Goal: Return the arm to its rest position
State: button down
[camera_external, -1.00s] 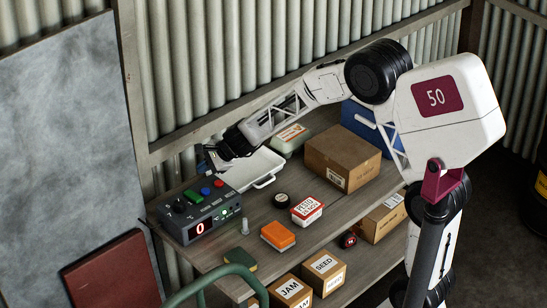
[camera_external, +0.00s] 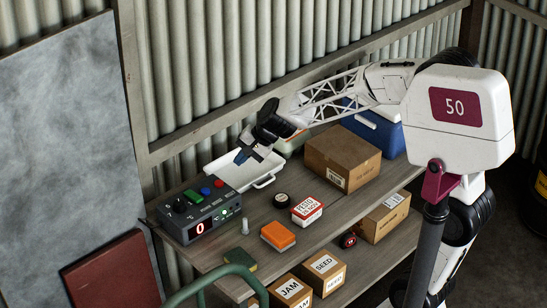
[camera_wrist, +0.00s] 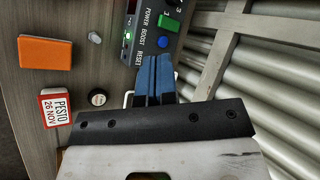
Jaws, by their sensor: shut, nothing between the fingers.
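My gripper (camera_external: 241,156) is in the air above the white tray (camera_external: 225,171) on the upper shelf. Its blue fingers (camera_wrist: 155,74) are together with nothing between them in the wrist view. The white arm reaches in from the right, over the back of the shelf. The grey control box (camera_external: 200,211) with green, blue and red buttons stands left of the gripper and shows a 0. In the wrist view the control box (camera_wrist: 150,50) lies just beyond the fingertips, and most of the tray is hidden behind the gripper.
On the shelf (camera_external: 260,210) are an orange block (camera_external: 278,236), a PESTO tub (camera_external: 307,211), a dark round lid (camera_external: 281,200), a small grey peg (camera_external: 245,227) and a cardboard box (camera_external: 342,158). A blue cooler (camera_external: 385,135) stands behind. Labelled boxes (camera_external: 324,270) sit lower. A corrugated wall (camera_external: 250,60) rises behind.

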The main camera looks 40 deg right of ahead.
jog(key=s+d+r+n+h, duration=0.1)
jog(key=s+d+n+h, duration=0.1)
jog(key=s, duration=0.9)
jog(key=s+d+r+n+g+h, duration=0.1)
jog(key=s+d+n, duration=0.4)
jog(key=s, duration=0.6)
jog(key=s+d+r+n+g+h, duration=0.1)
jog(key=s+d+r+n+h, duration=0.2)
jog(key=s, duration=0.8)
jog(key=shift+s+d+n, duration=0.25)
jog(key=shift+d+n, duration=0.25)
jog(key=shift+d, duration=0.5)
jog(key=shift+w, duration=0.2)
